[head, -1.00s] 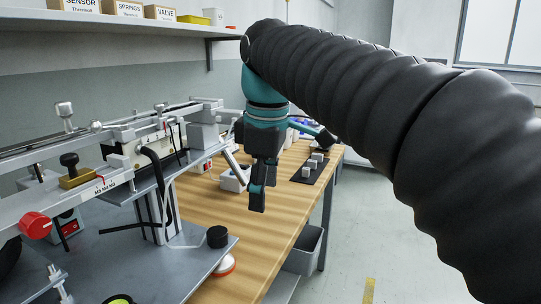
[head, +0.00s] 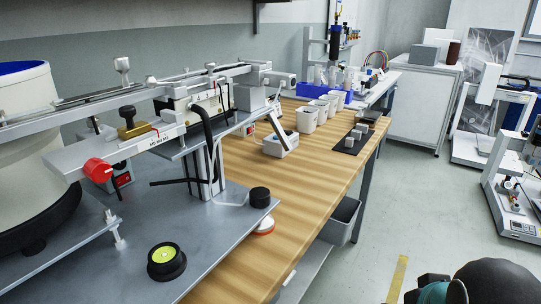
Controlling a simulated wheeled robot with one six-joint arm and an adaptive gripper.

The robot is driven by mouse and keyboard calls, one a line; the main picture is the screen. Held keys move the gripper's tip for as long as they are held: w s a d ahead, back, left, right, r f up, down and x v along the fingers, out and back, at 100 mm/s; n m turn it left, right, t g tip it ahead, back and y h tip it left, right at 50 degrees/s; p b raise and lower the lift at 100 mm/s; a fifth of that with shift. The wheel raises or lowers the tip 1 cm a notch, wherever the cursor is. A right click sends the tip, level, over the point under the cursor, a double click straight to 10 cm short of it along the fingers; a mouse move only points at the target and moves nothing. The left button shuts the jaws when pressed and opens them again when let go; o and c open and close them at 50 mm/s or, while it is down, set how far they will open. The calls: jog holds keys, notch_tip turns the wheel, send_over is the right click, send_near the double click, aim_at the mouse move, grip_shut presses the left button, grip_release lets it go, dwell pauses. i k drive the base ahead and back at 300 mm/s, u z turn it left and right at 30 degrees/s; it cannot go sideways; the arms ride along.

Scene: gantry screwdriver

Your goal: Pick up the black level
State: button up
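The black level (head: 166,261) is a round black housing with a yellow-green bubble window on top. It lies flat on the grey metal plate (head: 205,240), near the plate's front edge, at the lower left of the head view. Nothing covers it. Only a teal and black piece of my arm and its dark sleeve show at the bottom right corner, well to the right of the level. My gripper's fingers are not in view.
A black round knob (head: 260,197) and a white-and-orange disc (head: 265,226) are near the plate's right corner. The gantry machine (head: 150,140) with a red knob (head: 98,170) rises behind the level. White cups (head: 308,119) stand farther along the wooden bench (head: 300,185).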

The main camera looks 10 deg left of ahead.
aim_at(167, 263)
jog(key=u, duration=1.4)
jog(key=k, duration=1.25)
jog(key=u, duration=1.3)
